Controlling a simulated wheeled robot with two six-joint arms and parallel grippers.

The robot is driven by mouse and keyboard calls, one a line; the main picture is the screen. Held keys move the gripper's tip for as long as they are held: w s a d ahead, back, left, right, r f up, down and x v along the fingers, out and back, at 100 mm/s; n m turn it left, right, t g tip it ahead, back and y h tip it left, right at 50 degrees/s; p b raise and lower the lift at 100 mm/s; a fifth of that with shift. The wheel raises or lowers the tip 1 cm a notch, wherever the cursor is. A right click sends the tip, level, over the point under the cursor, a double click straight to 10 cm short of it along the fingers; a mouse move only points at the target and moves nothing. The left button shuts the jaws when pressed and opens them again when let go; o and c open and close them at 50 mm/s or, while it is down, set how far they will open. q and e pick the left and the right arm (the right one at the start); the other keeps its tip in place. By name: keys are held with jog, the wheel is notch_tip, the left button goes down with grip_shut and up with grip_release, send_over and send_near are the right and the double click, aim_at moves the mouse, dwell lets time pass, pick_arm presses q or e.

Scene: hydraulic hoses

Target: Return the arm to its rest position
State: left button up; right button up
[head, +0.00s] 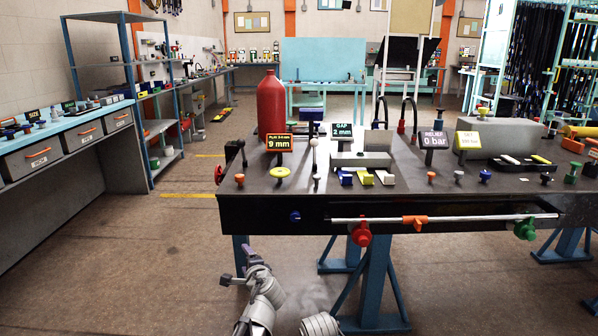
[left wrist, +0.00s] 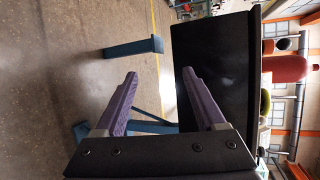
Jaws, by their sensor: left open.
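My left gripper (head: 238,263) hangs in the air in front of the dark bench (head: 270,215), below its top and near the bench's front left corner. In the left wrist view its two purple fingers (left wrist: 160,76) are spread apart with nothing between them. The dark side of the bench (left wrist: 212,65) fills the space beyond the fingers, apart from them. A grey ribbed part of my own body shows at the bottom edge of the head view. My right gripper is not seen.
The bench bears a red cylinder (head: 271,104), a 9 mm display (head: 279,144) and several coloured knobs. A rail with a red knob (head: 361,234) and an orange clamp (head: 415,222) runs along its front. Blue legs (head: 376,285) stand below. The floor (head: 130,260) to the left is clear.

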pick_arm(q)
jog(key=s+a+f+n+g+h, duration=0.1)
jog(key=s+a+f+n+g, duration=0.2)
jog(key=s+f+n+g, duration=0.25)
jog(key=s+a+f+n+g+h, duration=0.1)
jog(key=s+a+f+n+g, duration=0.2)
jog(key=s+f+n, duration=0.35)
jog(key=s+d+f+n+g+h, duration=0.3)
jog(key=s+d+g+h, duration=0.1)
jog(key=s, duration=0.7)
jog(key=s+d+m+y, duration=0.1)
jog(key=s+d+m, duration=0.4)
jog(key=d, duration=0.6)
notch_tip(320, 180, up, 31)
jog(key=s+n+p, duration=0.1)
jog(key=p, duration=3)
jog(key=shift+d+r+g, duration=0.15)
jog(key=shift+d+g, duration=0.05)
jog(key=shift+g, duration=0.25)
jog(key=shift+s, duration=0.1)
